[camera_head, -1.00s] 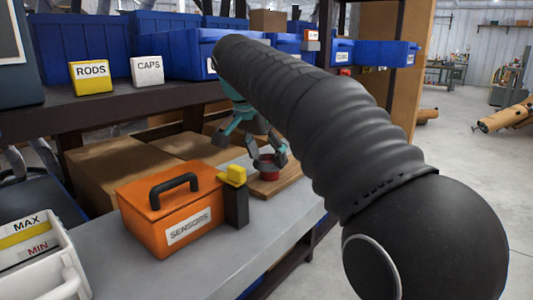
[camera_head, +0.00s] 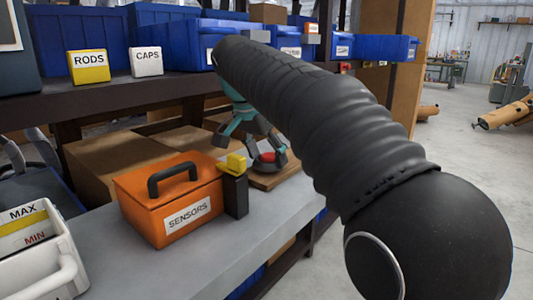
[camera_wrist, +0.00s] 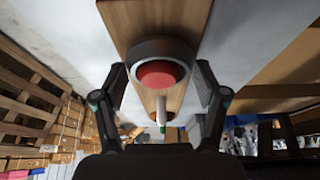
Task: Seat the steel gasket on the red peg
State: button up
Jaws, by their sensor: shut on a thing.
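The steel gasket (camera_wrist: 137,60) is a dark grey ring held between the two fingers of my gripper (camera_wrist: 160,78) in the wrist view. The red peg (camera_wrist: 160,74) shows through the middle of the ring. In the head view my gripper (camera_head: 266,148) is low over the wooden board (camera_head: 277,180), and the peg's red top (camera_head: 273,156) shows inside the grey ring (camera_head: 269,168). The ring is around the peg and close to the board. I cannot tell whether it lies flat on it.
An orange SENSORS box (camera_head: 168,207) and a dark post with a yellow top (camera_head: 235,190) stand left of the board on the grey bench (camera_head: 220,255). Cardboard boxes (camera_head: 100,180) are behind. A shelf with blue bins (camera_head: 170,42) is above. The bench front is clear.

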jog(key=shift+f, duration=0.4)
jog(key=o, duration=1.2)
jog(key=v, duration=1.2)
jog(key=s+d+f+n+y, duration=0.1)
jog(key=s+d+f+n, duration=0.1)
jog(key=s+d+f, duration=0.35)
jog(key=s+d+f+n+y, duration=0.1)
jog(key=s+d+f+n, duration=0.15)
jog(key=d, duration=0.55)
jog(key=s+d+f+n+t+p, duration=0.1)
jog(key=s+d+f, duration=0.2)
jog(key=s+f, duration=0.5)
jog(key=s+d+f+n+t, duration=0.1)
jog(key=s+d+f+n, duration=0.1)
jog(key=s+f, duration=0.5)
notch_tip(320, 180, down, 5)
jog(key=shift+s+d+y+p, duration=0.35)
jog(key=shift+d+y, duration=0.05)
jog(key=shift+d, duration=0.4)
